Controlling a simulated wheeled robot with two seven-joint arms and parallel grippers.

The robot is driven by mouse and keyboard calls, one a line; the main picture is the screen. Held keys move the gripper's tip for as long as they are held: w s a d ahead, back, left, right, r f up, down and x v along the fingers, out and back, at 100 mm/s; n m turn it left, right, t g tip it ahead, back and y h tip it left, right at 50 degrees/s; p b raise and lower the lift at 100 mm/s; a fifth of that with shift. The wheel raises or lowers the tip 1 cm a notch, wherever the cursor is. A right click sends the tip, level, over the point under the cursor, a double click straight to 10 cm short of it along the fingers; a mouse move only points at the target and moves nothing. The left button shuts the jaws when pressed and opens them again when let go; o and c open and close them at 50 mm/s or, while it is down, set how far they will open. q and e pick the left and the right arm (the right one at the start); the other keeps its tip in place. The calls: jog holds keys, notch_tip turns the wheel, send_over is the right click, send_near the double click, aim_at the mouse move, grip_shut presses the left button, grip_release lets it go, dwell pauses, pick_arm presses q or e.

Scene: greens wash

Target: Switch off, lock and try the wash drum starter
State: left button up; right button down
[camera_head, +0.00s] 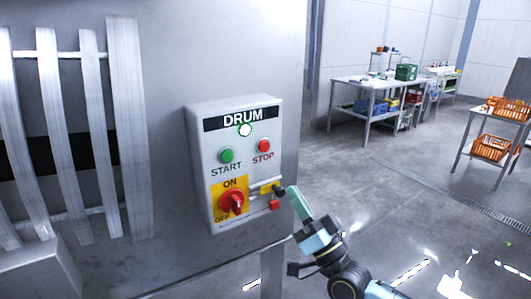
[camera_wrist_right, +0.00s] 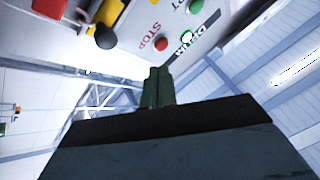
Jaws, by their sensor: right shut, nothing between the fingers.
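The grey DRUM starter box (camera_head: 268,226) is on a metal panel. It has a green START button (camera_head: 226,155), a red STOP button (camera_head: 264,146) and a white lamp with a green rim (camera_head: 245,130). The red rotary handle (camera_head: 232,203) on its yellow plate stands roughly upright, toward ON. Right of it are a rod with a black knob (camera_head: 280,191) and a small red block (camera_head: 275,206). My right gripper (camera_head: 291,192) is shut and empty beside the knob; in the wrist view its fingers (camera_wrist_right: 158,84) appear apart from the knob (camera_wrist_right: 105,37). My left gripper is out of view.
Pale upright slats (camera_head: 128,130) stand left of the box. Behind, across open floor (camera_head: 360,185), are a work table (camera_head: 365,84) with bins and a stand with orange crates (camera_head: 492,147). The space right of the box is open.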

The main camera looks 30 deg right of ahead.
aim_at(264, 146)
notch_tip(264, 146, up, 7)
jog(key=s+m+t, duration=0.1)
jog(key=s+t, duration=0.1)
jog(key=shift+s+a+y, duration=0.4)
jog(key=shift+w+a+b, duration=0.2)
jog(key=shift+w+b, duration=0.5)
jog(key=shift+w, duration=1.5)
jog(key=shift+w+a+b, duration=0.15)
jog(key=shift+w+b, duration=0.55)
jog(key=shift+w, duration=1.5)
jog(key=shift+w, duration=0.2)
jog(key=shift+w, duration=0.25)
